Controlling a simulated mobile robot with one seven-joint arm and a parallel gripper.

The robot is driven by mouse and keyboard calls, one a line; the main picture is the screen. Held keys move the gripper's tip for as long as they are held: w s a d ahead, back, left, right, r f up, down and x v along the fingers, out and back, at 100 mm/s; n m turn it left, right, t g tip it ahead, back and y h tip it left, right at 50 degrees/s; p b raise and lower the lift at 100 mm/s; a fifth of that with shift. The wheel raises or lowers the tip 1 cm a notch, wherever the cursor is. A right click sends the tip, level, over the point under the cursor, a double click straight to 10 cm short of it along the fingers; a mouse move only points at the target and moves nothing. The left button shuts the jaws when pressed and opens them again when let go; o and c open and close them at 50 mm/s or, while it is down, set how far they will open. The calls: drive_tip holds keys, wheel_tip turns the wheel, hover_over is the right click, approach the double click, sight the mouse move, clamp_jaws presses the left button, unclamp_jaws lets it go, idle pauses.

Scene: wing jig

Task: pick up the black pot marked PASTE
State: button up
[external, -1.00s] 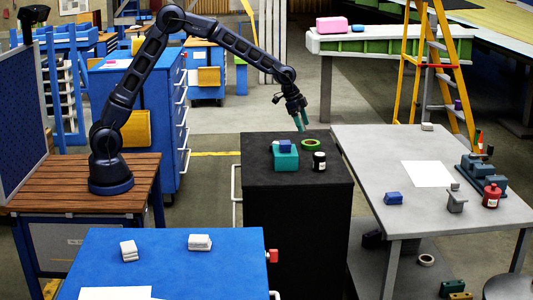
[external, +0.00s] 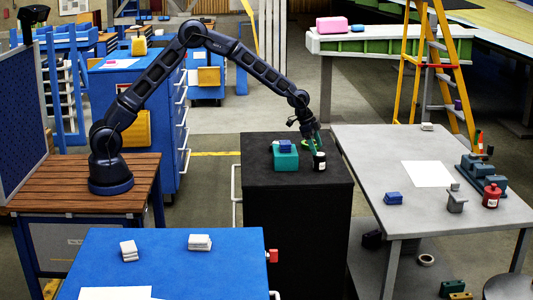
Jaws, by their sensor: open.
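The black pot (external: 319,165) with a white label stands upright on the black cabinet top, near its right side. The label is too small to read. My gripper (external: 317,149), with green fingers, points down at the pot's top from above. The fingers are open, and I cannot tell whether they touch the pot or stand around it. The green ring that lay behind the pot is mostly hidden by the gripper.
A teal box (external: 285,161) with a blue block (external: 285,146) on it stands just left of the pot. The black cabinet top (external: 262,174) is bare at the front. A grey table (external: 390,165) stands to the right, with a red pot (external: 491,196).

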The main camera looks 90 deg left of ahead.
sight(319, 154)
drive_tip(key=shift+x, duration=2.35)
drive_tip(key=shift+d, duration=0.15)
drive_tip(key=c, duration=1.1)
drive_tip(key=shift+r, duration=0.1)
drive_tip(key=shift+c, duration=0.2)
